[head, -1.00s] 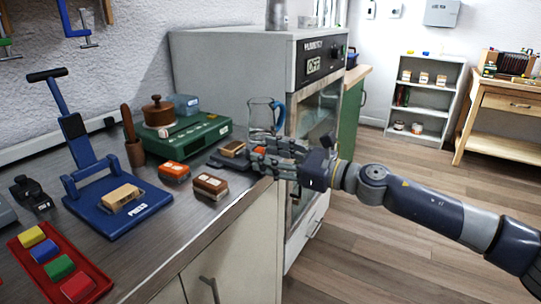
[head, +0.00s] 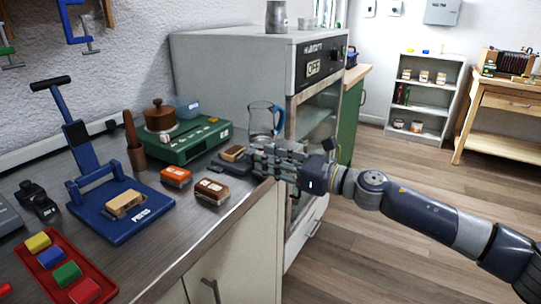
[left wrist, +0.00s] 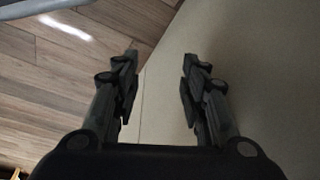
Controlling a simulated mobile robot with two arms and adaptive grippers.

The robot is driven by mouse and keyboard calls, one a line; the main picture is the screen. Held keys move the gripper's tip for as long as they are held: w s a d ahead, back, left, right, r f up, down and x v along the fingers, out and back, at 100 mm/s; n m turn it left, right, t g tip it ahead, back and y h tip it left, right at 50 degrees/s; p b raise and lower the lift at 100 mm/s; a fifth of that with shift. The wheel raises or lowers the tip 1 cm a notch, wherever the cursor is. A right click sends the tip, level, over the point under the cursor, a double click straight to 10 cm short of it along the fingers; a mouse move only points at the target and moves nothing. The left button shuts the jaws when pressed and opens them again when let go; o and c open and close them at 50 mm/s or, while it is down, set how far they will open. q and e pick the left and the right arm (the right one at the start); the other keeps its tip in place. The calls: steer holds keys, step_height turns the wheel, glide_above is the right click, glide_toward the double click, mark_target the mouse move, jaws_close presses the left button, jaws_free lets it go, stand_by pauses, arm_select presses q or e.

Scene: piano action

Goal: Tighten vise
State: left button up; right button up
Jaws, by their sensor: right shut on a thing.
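A small dark vise (head: 226,166) lies near the counter's right edge, with a brown block (head: 232,153) at its top. My right gripper (head: 258,160) is at the vise's right end, its fingers shut on it. The fingers hide the part they hold, which I cannot make out. My left gripper (left wrist: 159,75) shows in the left wrist view. Its two fingers are wide apart with nothing between them, above the floor and beside a pale cabinet surface.
A brown-topped block (head: 212,190) and an orange block (head: 176,176) sit left of the vise. A green device (head: 200,138) and a glass jug (head: 264,118) stand behind. A blue press (head: 120,210) and a red tray (head: 50,280) fill the left counter.

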arm_select(q)
steer(key=s+f+p, duration=0.3)
steer(key=s+f, duration=0.2)
steer(key=f, duration=0.6)
steer(key=shift+s+a+f+g, duration=0.2)
steer(key=shift+a+f+g, duration=0.15)
steer(key=shift+g, duration=0.05)
arm_select(e)
steer(key=m, duration=0.3)
steer(key=shift+w+m, duration=0.1)
steer(key=shift+m, duration=0.2)
steer(key=o, duration=1.1)
steer(key=shift+c, duration=0.2)
steer(key=shift+d, duration=0.1)
steer(key=v, duration=1.2)
